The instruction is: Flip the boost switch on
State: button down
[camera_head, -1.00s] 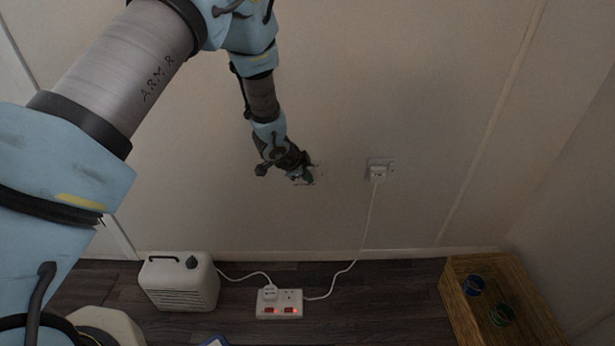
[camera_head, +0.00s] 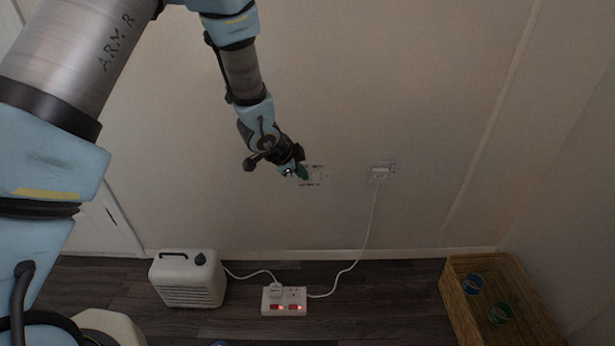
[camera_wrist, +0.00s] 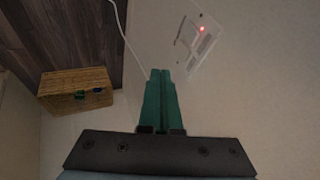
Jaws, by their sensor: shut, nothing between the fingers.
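A pale wall plate (camera_head: 316,180) with small dark lettering is on the wall in the head view. My gripper (camera_head: 302,173) is in front of its left part and hides some of it. In the wrist view the plate (camera_wrist: 198,48) is at upper right, tilted, with a small red light lit near its top. My gripper's green fingers (camera_wrist: 161,74) are shut together with nothing between them. Their tips appear just left of the plate's lower end; I cannot tell whether they touch it. The switch's position is too small to make out.
A wall socket (camera_head: 381,173) with a white plug and hanging cable is right of the plate. Below are a white extension block (camera_head: 284,309) with red lights, a white heater-like box (camera_head: 188,284) and a wicker basket (camera_head: 457,294).

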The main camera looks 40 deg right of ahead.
jog(key=shift+a+r, duration=0.4)
jog(key=shift+r, duration=0.15)
jog(key=a+f+m+h+b, duration=0.5)
jog(key=f+m+h+b, duration=0.4)
jog(key=b, duration=0.3)
jog(key=shift+a+f+h, duration=0.25)
jog(key=shift+f+h, duration=0.35)
jog(key=shift+f, duration=0.25)
